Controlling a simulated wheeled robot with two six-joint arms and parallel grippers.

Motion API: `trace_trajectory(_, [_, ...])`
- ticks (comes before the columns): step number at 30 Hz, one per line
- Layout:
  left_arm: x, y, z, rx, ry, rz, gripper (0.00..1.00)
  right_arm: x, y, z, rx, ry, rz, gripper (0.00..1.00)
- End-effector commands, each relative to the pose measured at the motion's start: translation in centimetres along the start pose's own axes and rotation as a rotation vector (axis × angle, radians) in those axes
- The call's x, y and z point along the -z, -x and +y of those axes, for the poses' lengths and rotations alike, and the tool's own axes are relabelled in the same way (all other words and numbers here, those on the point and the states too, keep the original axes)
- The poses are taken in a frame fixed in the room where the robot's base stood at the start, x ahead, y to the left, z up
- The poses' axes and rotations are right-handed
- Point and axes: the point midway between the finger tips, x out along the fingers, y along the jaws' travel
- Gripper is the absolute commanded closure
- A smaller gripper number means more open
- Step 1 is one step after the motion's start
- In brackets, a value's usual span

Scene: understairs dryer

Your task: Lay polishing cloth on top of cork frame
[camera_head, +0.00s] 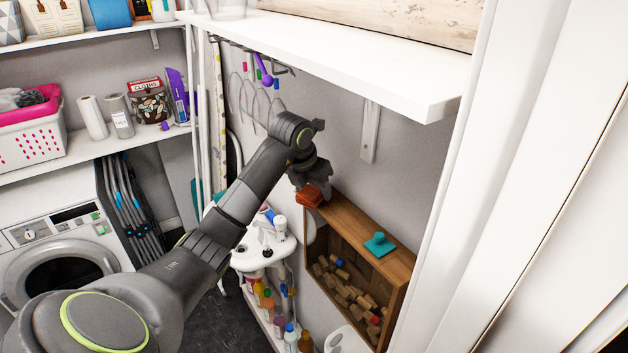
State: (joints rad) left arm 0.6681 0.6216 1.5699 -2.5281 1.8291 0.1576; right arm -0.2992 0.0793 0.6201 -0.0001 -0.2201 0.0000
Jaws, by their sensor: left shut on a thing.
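The cork frame (393,262) is a wooden, box-like frame with a dark front and several corks inside, on the right of the wall. My left gripper (311,187) comes in from the left and is shut on a folded reddish-brown thing, which looks like the polishing cloth (309,197). The cloth is at the far left end of the frame's top; I cannot tell whether it touches the wood. The fingertips are partly hidden by the gripper's own body. My right gripper is not in view.
A teal object (380,245) with a knob sits on the frame's top, toward the near end. A white shelf (390,65) overhangs the frame. A white stand (270,248) with several bottles is to its left. The frame's top between cloth and teal object is bare.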

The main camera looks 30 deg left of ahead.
Motion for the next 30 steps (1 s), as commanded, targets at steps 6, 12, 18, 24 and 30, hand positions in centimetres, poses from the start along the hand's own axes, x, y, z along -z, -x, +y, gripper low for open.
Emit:
trace_trajectory(6, [-0.03,-0.42,-0.06,-0.001,0.0,-0.001,0.62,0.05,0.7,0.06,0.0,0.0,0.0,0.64])
trace_trajectory(12, [0.0,-0.51,-0.06,-0.001,0.0,-0.001,0.62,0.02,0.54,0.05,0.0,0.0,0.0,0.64])
trace_trajectory(18, [0.02,-0.57,-0.06,0.0,0.0,-0.001,0.27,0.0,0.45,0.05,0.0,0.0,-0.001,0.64])
trace_trajectory(24, [0.02,-0.55,-0.06,0.0,0.0,-0.001,0.22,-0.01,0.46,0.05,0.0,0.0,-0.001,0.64])
trace_trajectory(30, [-0.11,-0.19,-0.04,-0.001,0.0,-0.003,0.22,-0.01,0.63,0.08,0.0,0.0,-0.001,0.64])
